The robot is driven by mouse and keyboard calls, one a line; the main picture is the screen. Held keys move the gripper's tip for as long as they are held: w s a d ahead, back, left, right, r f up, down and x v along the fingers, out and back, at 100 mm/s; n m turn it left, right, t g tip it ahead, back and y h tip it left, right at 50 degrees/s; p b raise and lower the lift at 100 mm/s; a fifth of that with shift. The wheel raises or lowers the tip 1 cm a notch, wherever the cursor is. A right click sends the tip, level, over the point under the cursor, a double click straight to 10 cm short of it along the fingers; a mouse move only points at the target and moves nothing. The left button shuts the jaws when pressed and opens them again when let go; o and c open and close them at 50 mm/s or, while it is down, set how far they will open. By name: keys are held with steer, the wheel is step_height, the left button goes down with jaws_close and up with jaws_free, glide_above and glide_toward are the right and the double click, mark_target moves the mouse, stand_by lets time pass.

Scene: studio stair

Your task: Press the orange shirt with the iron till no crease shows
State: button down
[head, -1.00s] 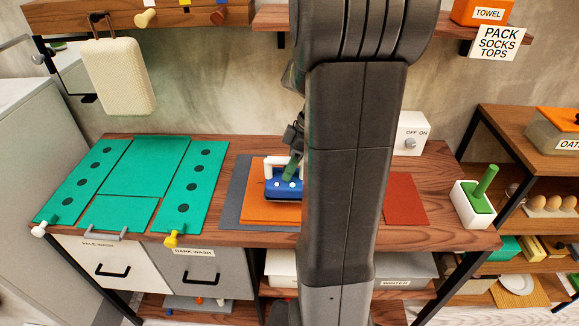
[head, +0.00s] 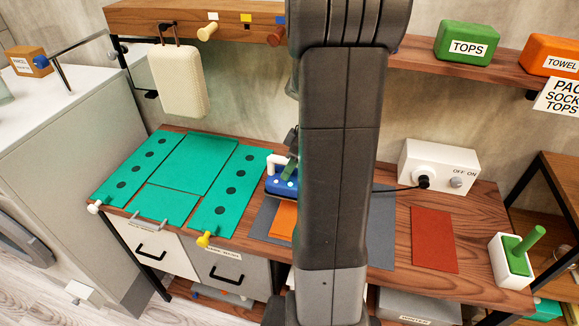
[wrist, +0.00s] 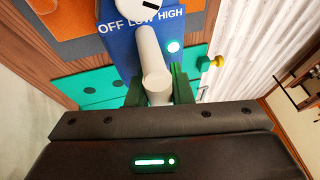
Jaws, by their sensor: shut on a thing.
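The iron (head: 281,185) is blue with a white handle and sits at the far left part of the orange shirt (head: 283,220). The shirt lies flat on a grey pad (head: 382,228); my own column hides much of both, and I cannot make out creases. My gripper (head: 291,168) is shut on the iron's handle. In the wrist view its green fingers (wrist: 158,92) flank the white handle (wrist: 151,62). The iron's blue face (wrist: 121,47) reads OFF LOW HIGH, with a lit lamp. I cannot tell whether the iron touches the shirt.
A green folding board (head: 190,165) lies left on the table. A white OFF/ON box (head: 437,165) with a plugged-in black cord stands at the back right. A dark red cloth (head: 434,240) lies right of the pad. A white holder (head: 511,261) with a green-handled tool stands at the right edge.

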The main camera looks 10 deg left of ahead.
steer(key=shift+b, duration=0.3)
step_height(320, 180, down, 6)
steer(key=b, duration=0.5)
steer(key=shift+r, duration=0.1)
steer(key=shift+f+b, duration=0.5)
steer(key=shift+f, duration=0.05)
steer(key=shift+d, duration=0.15)
steer(key=shift+s+d+b, duration=0.2)
steer(key=shift+d+b, duration=0.6)
steer(key=shift+d, duration=4.1)
steer(key=shift+w+a+b, duration=0.15)
steer(key=shift+a+b, duration=0.2)
steer(key=shift+a, duration=4.65)
steer(key=shift+d+b, duration=0.5)
steer(key=shift+d, duration=4.5)
